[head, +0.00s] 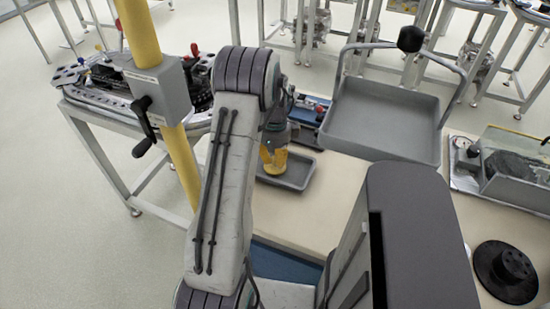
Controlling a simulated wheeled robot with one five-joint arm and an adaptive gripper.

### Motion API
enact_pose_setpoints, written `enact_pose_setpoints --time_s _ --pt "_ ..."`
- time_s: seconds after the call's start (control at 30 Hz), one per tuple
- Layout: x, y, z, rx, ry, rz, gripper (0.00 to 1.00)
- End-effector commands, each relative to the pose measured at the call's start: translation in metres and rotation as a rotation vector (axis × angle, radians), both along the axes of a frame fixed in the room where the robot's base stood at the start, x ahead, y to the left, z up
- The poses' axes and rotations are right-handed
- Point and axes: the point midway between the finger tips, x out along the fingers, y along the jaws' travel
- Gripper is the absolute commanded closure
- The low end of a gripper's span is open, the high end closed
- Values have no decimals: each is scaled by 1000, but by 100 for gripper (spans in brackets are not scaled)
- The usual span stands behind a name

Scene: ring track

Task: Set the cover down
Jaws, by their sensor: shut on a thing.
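My gripper (274,140) is at the centre of the head view, partly hidden behind my arm. It points down and is shut on a yellow thing (271,161), which I take to be the cover. Only part of the yellow thing shows. It is over or in a shallow grey tray (294,180) on the pale table (330,203). I cannot tell whether it touches the tray floor.
A large grey tray (385,122) with a bent handle and black knob (410,39) is right of my gripper. A blue fixture (312,122) stands behind. A yellow post (142,42) with a clamp is at left. A black flanged disc (505,270) lies at lower right.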

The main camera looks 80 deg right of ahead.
Motion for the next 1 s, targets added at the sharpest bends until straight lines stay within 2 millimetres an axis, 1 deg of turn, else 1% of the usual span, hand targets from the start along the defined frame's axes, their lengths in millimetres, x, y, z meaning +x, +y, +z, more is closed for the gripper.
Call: enact_pose_setpoints --time_s 0.3,0.47,0.5,0.73,1.0 --pt "0 0 -1 -2 0 0 100" --pt "0 0 -6 -1 0 0 100" --pt "0 0 -5 -2 0 0 78" --pt "0 0 -5 -1 0 0 58" --pt "0 0 -4 -1 0 0 57"
